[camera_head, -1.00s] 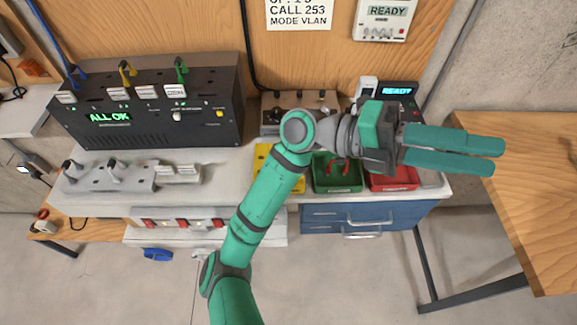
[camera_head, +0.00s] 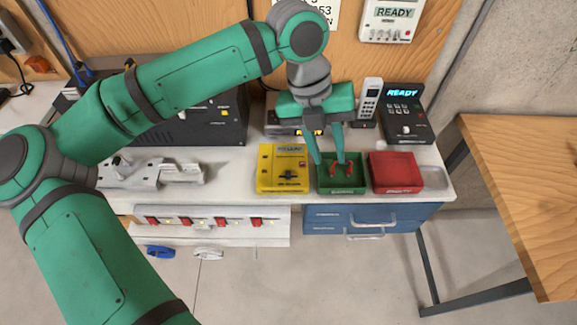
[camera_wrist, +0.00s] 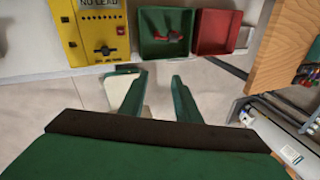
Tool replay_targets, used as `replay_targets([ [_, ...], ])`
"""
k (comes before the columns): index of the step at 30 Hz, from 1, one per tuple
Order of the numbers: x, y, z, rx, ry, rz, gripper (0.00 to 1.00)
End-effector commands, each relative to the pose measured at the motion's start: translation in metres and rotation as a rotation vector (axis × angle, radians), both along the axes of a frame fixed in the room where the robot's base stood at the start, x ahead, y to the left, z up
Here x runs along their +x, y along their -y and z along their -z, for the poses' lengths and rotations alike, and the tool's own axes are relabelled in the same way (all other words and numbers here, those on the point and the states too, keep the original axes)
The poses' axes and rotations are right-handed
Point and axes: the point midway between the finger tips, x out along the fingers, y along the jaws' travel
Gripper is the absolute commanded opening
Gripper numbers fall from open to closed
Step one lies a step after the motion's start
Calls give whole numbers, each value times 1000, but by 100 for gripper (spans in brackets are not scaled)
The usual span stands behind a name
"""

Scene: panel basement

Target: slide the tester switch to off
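The yellow tester (camera_head: 270,180) lies on the white bench, left of the green tray. It also shows at the top left of the wrist view (camera_wrist: 72,42), where its display (camera_wrist: 99,4) reads "NO LEAD". A dark slider switch (camera_wrist: 105,49) sits in a slot on the tester's lower face; I cannot read which position it marks. My gripper (camera_head: 329,162) points downward, open and empty, its fingers in front of the green tray's area and right of the tester. Both fingers (camera_wrist: 156,80) show apart in the wrist view, clear of the tester.
The green tray (camera_head: 342,189) holds red-handled items. A red tray (camera_head: 392,172) stands to its right. Behind are a cordless phone (camera_head: 369,101) and a black "READY" device (camera_head: 402,117). A strip with red switches (camera_head: 210,221) runs along the bench front.

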Motion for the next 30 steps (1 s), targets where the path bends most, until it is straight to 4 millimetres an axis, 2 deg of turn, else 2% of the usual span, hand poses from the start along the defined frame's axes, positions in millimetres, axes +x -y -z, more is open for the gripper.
replay_targets([
  [1, 7, -19, -1, 70, 18, -35, 30],
  [3, 14, -40, -3, 146, 33, -76, 30],
  [6, 20, -63, -6, 224, 50, -118, 30],
  [9, 23, -76, -8, 269, 59, -144, 30],
  [13, 25, -81, -4, 286, 62, -155, 30],
  [16, 24, -81, 7, 285, 61, -154, 30],
  [30, 24, -80, 83, 282, 60, -152, 30],
])
